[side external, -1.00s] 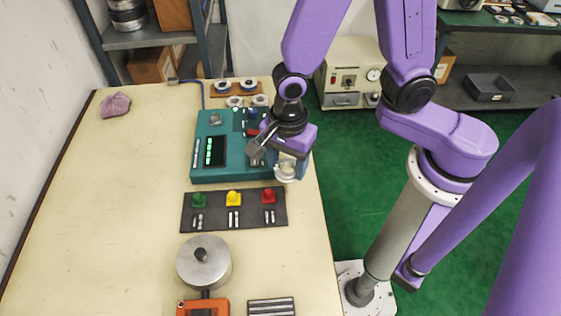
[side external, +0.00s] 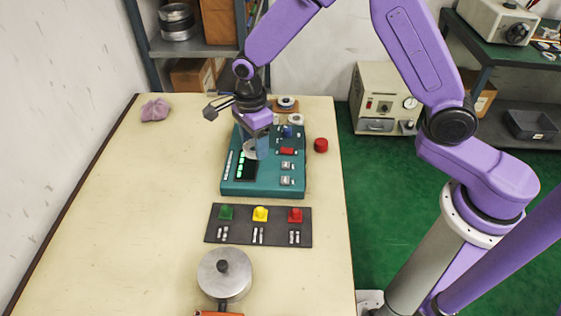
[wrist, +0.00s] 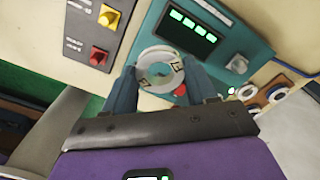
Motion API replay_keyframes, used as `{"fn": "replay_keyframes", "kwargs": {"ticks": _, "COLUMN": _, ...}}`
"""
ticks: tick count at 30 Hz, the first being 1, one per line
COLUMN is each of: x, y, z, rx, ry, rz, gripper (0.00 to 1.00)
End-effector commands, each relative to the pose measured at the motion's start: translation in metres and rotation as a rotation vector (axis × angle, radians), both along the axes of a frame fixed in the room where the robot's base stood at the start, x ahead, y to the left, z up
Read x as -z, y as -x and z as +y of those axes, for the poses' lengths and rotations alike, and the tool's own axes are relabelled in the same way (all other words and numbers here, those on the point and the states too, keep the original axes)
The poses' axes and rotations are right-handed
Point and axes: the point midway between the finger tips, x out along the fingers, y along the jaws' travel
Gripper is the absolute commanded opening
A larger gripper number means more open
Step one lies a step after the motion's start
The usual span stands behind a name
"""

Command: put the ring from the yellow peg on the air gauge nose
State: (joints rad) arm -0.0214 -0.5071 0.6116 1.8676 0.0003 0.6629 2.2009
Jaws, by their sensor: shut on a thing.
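My gripper (side external: 256,150) is shut on a pale silver ring (wrist: 147,77), which is held between the fingertips. The ring shows less clearly in the side view (side external: 249,153), over the teal air gauge unit (side external: 236,187). The unit has a dark display with green digits (wrist: 193,30). The yellow peg (side external: 260,214) stands bare on the dark plate between the green peg (side external: 226,212) and the red peg (side external: 295,215). I cannot clearly make out the gauge nose; my gripper and the ring cover part of the unit.
A red round piece (side external: 321,145) is on the table right of the unit. Other rings (side external: 287,102) lie behind it. A metal pot-like piece (side external: 224,274) stands in front of the dark plate (side external: 213,236). A purple cloth (side external: 155,110) lies far left.

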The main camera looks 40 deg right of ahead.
Motion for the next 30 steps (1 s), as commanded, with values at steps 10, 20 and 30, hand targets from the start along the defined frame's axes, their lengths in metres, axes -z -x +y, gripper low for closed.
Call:
{"fn": "replay_keyframes", "kwargs": {"ticks": 10, "x": 0.010, "y": -0.103, "z": -0.055, "rx": 0.166, "ry": -0.001, "rz": -0.001, "gripper": 0.19}}
{"fn": "replay_keyframes", "kwargs": {"ticks": 20, "x": 0.014, "y": -0.136, "z": -0.086, "rx": 0.226, "ry": -0.001, "rz": -0.001, "gripper": 0.19}}
{"fn": "replay_keyframes", "kwargs": {"ticks": 30, "x": 0.034, "y": -0.136, "z": -0.086, "rx": 0.226, "ry": 0.000, "rz": 0.001, "gripper": 0.19}}
